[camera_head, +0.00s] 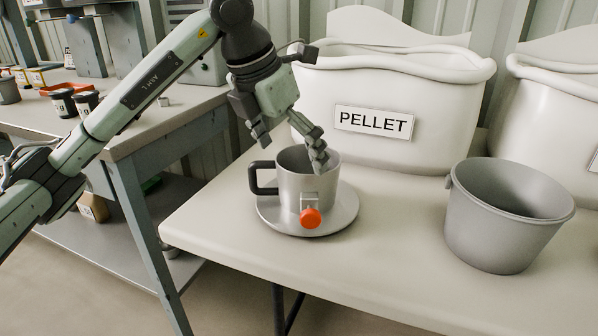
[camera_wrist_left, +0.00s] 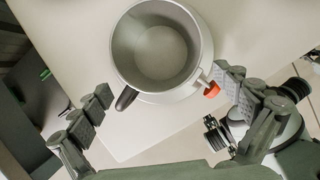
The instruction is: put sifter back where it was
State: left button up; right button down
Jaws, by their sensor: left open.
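The sifter (camera_head: 308,190) is a grey metal cup with a black loop handle on its left and an orange knob on its front. It stands upright on a round grey plate (camera_head: 342,213) on the light table. It also shows from above in the left wrist view (camera_wrist_left: 158,55), and its inside looks empty. My left gripper (camera_head: 291,148) is open above the sifter, with one finger over the rim and the other to the left, above the handle side. Whether a finger touches the rim I cannot tell. My right gripper is not in view.
A white bag labelled PELLET (camera_head: 390,90) stands behind the sifter. A grey bucket (camera_head: 505,220) stands to the right, in front of another white bag (camera_head: 560,95). A workbench (camera_head: 160,120) with dark jars (camera_head: 65,103) is at the left. The table's front middle is clear.

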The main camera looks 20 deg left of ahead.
pick_arm(q)
jog(key=v, duration=0.5)
dwell(1.4)
